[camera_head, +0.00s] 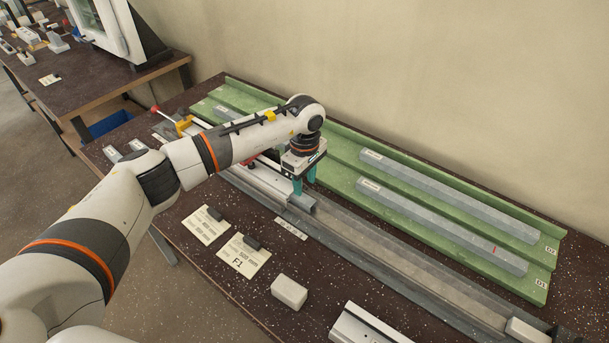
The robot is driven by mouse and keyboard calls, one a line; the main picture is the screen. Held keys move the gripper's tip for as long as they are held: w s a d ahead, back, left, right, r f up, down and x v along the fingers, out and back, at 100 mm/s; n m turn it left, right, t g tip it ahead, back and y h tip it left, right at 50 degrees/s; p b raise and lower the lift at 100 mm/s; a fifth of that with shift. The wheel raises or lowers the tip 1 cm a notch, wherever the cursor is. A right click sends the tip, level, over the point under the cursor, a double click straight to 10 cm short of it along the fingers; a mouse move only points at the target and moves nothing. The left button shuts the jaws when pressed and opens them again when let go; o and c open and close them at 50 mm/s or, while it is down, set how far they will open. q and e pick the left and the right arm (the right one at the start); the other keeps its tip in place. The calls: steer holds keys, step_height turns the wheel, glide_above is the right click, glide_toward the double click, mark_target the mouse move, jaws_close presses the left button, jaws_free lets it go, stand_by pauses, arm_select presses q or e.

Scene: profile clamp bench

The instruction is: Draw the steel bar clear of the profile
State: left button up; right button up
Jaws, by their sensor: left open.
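My left gripper (304,186) points down, with its teal fingers apart, over the middle of the bench. A short grey steel piece (303,204), which looks like the end of the steel bar, lies right at the fingertips. I cannot tell whether the fingers touch it. The pale metal profile (262,186) runs from there up to the left, partly hidden behind my left arm. How far the bar sits inside the profile is hidden. My right gripper is not in view.
A long grey channel (400,258) runs toward the lower right, mostly empty, with a pale block (526,331) at its end. Behind it, a green rack (350,198) holds grey bars (440,226). Labelled cards (243,258), a white block (289,291) and a pale rail (365,326) lie in front.

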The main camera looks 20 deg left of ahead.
mark_target(305, 198)
arm_select(q)
steer(key=shift+s+f, duration=0.1)
steer(key=shift+f, duration=0.65)
steer(key=shift+f+b, duration=0.4)
step_height(305, 198, down, 2)
steer(key=shift+f+b, duration=0.1)
steer(key=shift+b, duration=0.85)
steer(key=shift+f+b, duration=0.3)
steer(key=shift+f, duration=0.05)
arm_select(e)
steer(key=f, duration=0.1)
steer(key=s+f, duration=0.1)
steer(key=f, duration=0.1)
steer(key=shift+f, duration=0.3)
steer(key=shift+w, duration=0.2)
arm_select(q)
steer(key=c, duration=0.8)
steer(key=shift+o, duration=0.2)
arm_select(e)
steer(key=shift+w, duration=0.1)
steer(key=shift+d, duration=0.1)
